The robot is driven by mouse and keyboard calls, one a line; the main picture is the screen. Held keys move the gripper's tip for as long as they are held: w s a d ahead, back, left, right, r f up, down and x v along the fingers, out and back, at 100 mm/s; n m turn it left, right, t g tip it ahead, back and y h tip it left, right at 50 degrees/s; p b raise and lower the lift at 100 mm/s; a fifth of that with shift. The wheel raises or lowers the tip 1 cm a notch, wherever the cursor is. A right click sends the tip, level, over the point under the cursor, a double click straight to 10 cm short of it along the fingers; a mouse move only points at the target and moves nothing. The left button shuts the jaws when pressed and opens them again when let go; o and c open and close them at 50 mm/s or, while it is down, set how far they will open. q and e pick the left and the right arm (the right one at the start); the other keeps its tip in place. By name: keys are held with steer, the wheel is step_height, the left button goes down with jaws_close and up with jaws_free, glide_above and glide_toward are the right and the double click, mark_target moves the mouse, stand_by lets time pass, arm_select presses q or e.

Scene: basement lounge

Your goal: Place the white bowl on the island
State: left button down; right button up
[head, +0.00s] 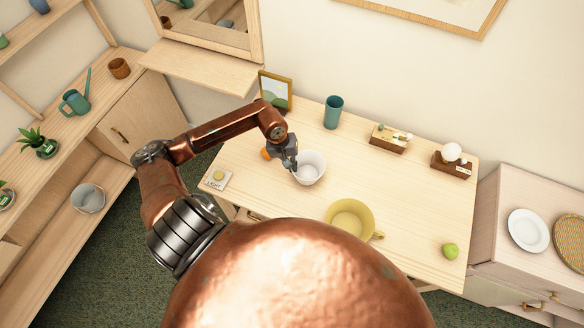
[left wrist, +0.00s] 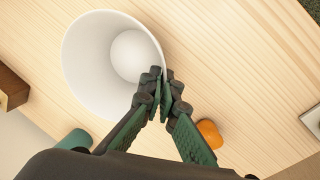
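The white bowl (head: 312,170) is upright at the left-middle of the light wooden table (head: 400,190). It also shows in the left wrist view (left wrist: 90,60), seen from above and empty. My left gripper (head: 291,163) is at the bowl's left rim. In the left wrist view its fingers (left wrist: 162,95) are closed together with the rim between them, one finger inside and one outside. I cannot tell whether the bowl touches the table. My right gripper is not in view. No piece of furniture here is clearly an island.
A yellow pan-like dish (head: 350,218), a green apple (head: 450,250), a teal cup (head: 333,112), a picture frame (head: 275,90) and wooden boxes (head: 390,138) share the table. An orange object (left wrist: 209,133) lies beside the gripper. Shelves stand left, a cabinet with a plate (head: 528,230) right.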

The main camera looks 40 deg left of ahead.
arm_select(q)
steer(key=shift+x, duration=0.9)
steer(key=shift+s+a, duration=0.1)
steer(key=shift+a, duration=0.05)
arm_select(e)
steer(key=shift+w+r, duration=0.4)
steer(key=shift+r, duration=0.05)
arm_select(q)
steer(key=shift+f, duration=0.2)
steer(key=c, duration=2.2)
jaws_free()
steer(key=shift+o, duration=0.2)
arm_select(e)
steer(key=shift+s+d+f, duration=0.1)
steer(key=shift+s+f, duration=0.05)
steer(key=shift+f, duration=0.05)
arm_select(q)
steer(key=shift+r, duration=0.1)
